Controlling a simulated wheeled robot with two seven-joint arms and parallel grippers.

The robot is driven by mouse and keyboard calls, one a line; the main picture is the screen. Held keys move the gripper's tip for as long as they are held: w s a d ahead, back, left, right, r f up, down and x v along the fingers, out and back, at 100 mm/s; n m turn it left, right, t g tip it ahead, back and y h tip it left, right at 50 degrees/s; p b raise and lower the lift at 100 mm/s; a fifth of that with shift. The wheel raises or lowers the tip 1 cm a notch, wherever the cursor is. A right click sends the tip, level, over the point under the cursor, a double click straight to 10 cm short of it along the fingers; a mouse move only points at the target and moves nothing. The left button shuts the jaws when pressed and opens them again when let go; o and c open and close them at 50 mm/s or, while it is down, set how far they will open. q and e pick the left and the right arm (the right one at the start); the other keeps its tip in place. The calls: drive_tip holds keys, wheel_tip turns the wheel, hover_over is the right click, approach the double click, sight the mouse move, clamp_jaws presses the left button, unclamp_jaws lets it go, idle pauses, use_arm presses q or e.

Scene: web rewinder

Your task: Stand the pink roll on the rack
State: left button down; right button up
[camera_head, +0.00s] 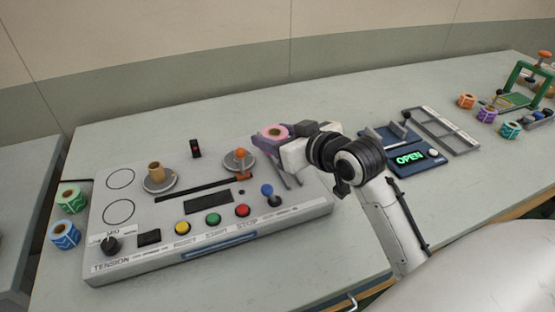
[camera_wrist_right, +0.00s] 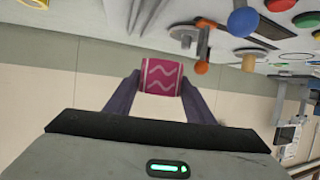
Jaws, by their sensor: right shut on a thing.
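The pink roll (camera_head: 275,131) is held in my right gripper (camera_head: 277,137), above the back right part of the rewinder panel (camera_head: 215,252). In the right wrist view the roll (camera_wrist_right: 161,75) shows a pink side with pale wavy lines, between the two purple fingers (camera_wrist_right: 160,88). The fingers are shut on it, one on each side. A grey rack-like tray with open compartments (camera_head: 459,142) lies on the table to the right, apart from the gripper. My left gripper is not in view.
The panel carries a spindle with a tan core (camera_head: 155,172), an orange-topped spindle (camera_head: 240,156) and a blue-knobbed lever (camera_head: 267,190). Green (camera_head: 71,197) and blue (camera_head: 64,234) rolls stand at left. A blue device (camera_head: 411,161) reads OPEN. Several rolls and a green frame (camera_head: 515,77) stand far right.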

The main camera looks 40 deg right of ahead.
drive_tip(key=w+d+r+m+h+b, duration=0.1)
drive_tip(key=w+d+r+m+h, duration=0.1)
drive_tip(key=d+m+h, duration=0.1)
drive_tip(key=f, duration=0.3)
drive_tip(key=f+b, duration=0.1)
drive_tip(key=f, duration=0.5)
drive_tip(key=shift+d+f+b, duration=0.15)
drive_tip(key=shift+d+b, duration=0.1)
drive_tip(key=shift+b, duration=0.1)
drive_tip(key=o, duration=1.1)
drive_tip(key=shift+f, duration=0.1)
drive_tip(key=v, duration=0.4)
drive_tip(key=p+v, duration=0.1)
drive_tip(key=v, duration=0.7)
drive_tip(key=shift+w+a+r+p, duration=0.1)
drive_tip(key=shift+a+r+p, duration=0.05)
drive_tip(key=shift+r+p, duration=0.2)
